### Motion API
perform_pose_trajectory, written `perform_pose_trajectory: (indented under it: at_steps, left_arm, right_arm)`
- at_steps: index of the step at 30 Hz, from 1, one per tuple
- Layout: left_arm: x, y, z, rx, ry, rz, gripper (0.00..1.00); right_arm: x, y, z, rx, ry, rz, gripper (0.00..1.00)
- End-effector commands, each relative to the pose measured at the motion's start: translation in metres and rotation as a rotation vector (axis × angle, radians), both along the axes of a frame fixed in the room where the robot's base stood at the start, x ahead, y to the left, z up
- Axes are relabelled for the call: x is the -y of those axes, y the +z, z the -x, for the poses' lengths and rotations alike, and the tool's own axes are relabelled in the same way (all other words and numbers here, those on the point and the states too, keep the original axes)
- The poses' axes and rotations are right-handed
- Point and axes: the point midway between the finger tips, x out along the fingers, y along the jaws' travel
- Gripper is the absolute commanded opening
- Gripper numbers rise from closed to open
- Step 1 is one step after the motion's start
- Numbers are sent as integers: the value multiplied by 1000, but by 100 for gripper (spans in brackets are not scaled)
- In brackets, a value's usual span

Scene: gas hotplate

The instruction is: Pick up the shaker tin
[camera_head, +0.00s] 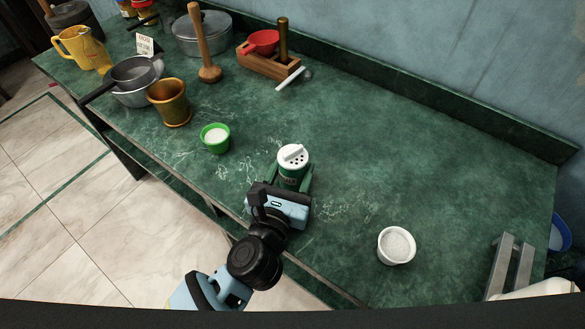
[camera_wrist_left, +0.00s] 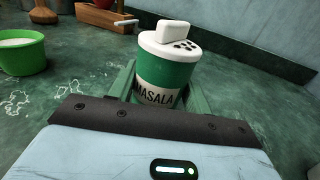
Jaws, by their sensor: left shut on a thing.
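The shaker tin (camera_head: 292,168) is green with a white perforated lid and stands upright on the green marble counter. In the left wrist view the tin (camera_wrist_left: 165,70) shows the label "MASALA" and its lid flap is raised. My left gripper (camera_head: 293,180) has its green fingers on either side of the tin and is shut on it. The fingers also show in the left wrist view (camera_wrist_left: 160,88). The tin's underside is hidden, so I cannot tell whether it touches the counter. My right gripper is not in view.
A green bowl (camera_head: 215,138) of white powder stands left of the tin, and a white bowl (camera_head: 397,245) stands to the right. A brass mortar (camera_head: 170,103), pots and a wooden box (camera_head: 270,65) are farther back.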

Motion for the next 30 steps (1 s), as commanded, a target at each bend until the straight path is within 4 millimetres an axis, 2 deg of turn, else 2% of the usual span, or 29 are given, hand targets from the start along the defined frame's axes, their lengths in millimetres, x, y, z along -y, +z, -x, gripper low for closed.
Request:
perform_pose_trajectory:
  at_steps: [7,13,15,24,30]
  left_arm:
    - [0,14,0,4,1,1,23]
    - [0,44,-1,8,0,2,23]
    - [-16,37,7,1,2,-3,23]
    - [-86,43,40,-1,1,-4,23]
    - [-121,46,57,-1,-1,-3,23]
  right_arm:
    - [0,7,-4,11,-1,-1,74]
    - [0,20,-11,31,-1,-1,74]
    - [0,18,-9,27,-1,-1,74]
    - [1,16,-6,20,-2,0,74]
    - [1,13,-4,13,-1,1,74]
